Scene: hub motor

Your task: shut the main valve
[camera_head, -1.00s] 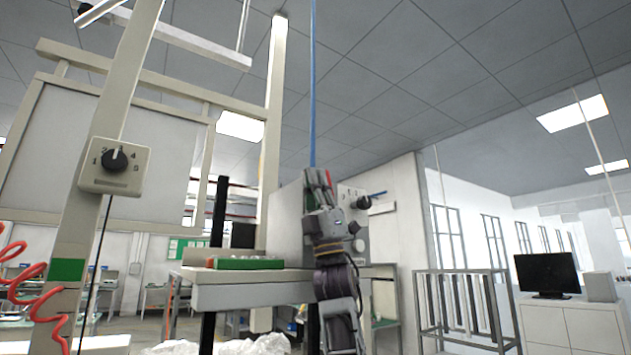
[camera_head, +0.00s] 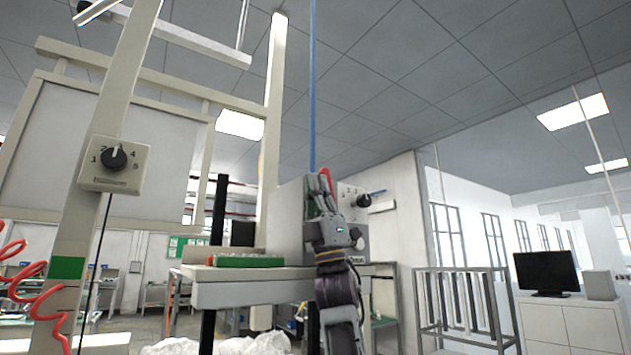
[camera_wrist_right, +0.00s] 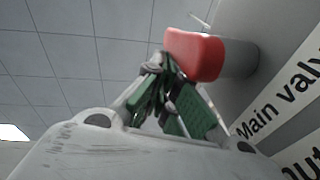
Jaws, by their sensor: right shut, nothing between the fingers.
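The main valve's red handle (camera_wrist_right: 195,55) fills the upper middle of the right wrist view, on a grey round stem beside a "Main valve" label (camera_wrist_right: 285,100). In the head view the handle is a small red piece (camera_head: 327,180) at the grey box's face, partly behind my gripper. My right gripper (camera_wrist_right: 165,65) is shut and empty, its green-padded fingers together. Its tips are right by the handle's left end; I cannot tell if they touch. The gripper also shows in the head view (camera_head: 318,188). My left gripper is out of view.
The grey box (camera_head: 290,215) carries a dark knob (camera_head: 363,200) to the right of my gripper. It stands on a bench (camera_head: 250,290) with a green tray (camera_head: 248,261). A post with a rotary switch (camera_head: 114,160) stands at left.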

